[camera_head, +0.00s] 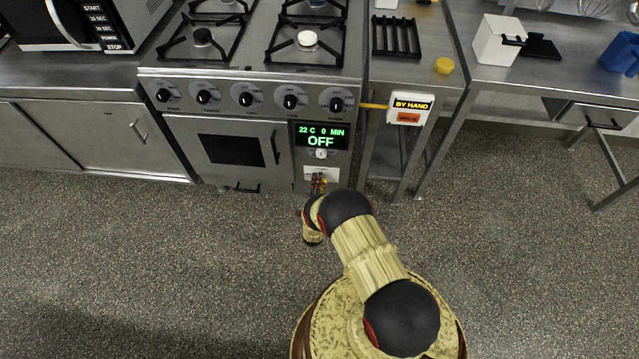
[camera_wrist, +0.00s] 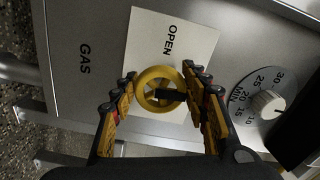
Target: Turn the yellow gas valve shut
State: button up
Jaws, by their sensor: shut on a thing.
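The yellow gas valve (camera_wrist: 158,71) is a small round handwheel in the middle of the wrist view. It sits on a white card (camera_wrist: 195,42) marked OPEN, with the word GAS on the metal panel beside it. My gripper (camera_wrist: 160,82) has one finger on each side of the wheel and is shut on its rim. A dark bar crosses the wheel's centre. In the head view, my gripper (camera_head: 318,182) is at the white card (camera_head: 322,173) low on the stove front, and it hides the valve there.
A timer dial (camera_wrist: 265,103) is close to the right finger in the wrist view. The oven display (camera_head: 320,136) above reads OFF. A row of knobs (camera_head: 245,98) runs along the stove. A BY HAND sign (camera_head: 409,108) sticks out to the right. The floor in front is clear.

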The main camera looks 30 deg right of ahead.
jog(key=shift+m, duration=0.6)
jog(key=o, duration=1.2)
jog(key=shift+c, duration=0.2)
jog(key=v, duration=1.2)
